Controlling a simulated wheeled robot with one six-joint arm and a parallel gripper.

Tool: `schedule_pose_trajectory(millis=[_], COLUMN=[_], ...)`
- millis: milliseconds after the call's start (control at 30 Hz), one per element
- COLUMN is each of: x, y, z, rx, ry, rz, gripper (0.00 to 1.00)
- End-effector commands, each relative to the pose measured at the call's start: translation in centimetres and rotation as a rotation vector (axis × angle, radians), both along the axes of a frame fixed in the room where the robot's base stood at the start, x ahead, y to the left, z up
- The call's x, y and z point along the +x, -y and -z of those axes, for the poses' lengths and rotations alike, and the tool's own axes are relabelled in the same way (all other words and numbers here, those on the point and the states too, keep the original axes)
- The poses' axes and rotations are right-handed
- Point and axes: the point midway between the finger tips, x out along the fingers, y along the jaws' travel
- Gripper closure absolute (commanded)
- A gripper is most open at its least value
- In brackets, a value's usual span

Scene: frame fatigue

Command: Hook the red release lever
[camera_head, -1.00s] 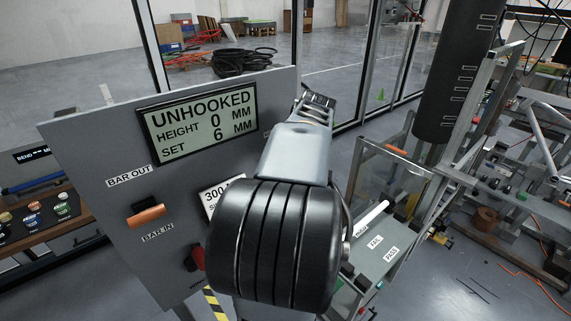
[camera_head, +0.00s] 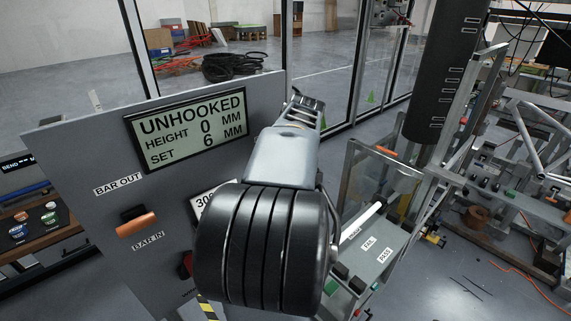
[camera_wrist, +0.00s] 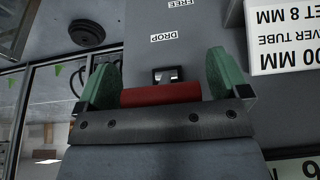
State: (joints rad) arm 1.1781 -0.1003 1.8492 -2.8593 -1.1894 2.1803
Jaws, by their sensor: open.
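The red release lever (camera_wrist: 160,94) shows in the wrist view as a short red bar, below a dark slot and the upside-down label DROP. My gripper (camera_wrist: 162,78) has green fingertips, spread open, one on each side of the lever. The lever lies across the gap close to the gripper's base; I cannot tell whether it touches. In the head view only part of the red lever (camera_head: 186,263) shows at the left edge of my arm, which hides the gripper. The panel display (camera_head: 190,130) reads UNHOOKED, height 0 mm, set 6 mm.
An orange handle (camera_head: 136,224) sits on the grey panel (camera_head: 80,150) between BAR OUT and BAR IN. A clear-walled fixture with FAIL and PASS labels (camera_head: 377,248) stands right of my arm. Metal frames crowd the right side.

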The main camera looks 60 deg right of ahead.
Motion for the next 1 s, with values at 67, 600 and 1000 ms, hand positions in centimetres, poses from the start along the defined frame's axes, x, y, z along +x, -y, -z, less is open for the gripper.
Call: schedule_pose_trajectory(millis=[67, 600, 1000], x=[-0.1, -3.2, -4.4], y=[0.0, -0.9, -1.3], z=[-0.3, -9.5, -12.9], rx=[-0.001, -0.004, -0.001], ry=[0.001, 0.003, 0.001], rz=[0.000, 0.002, 0.000], gripper=[0.06, 0.06, 0.06])
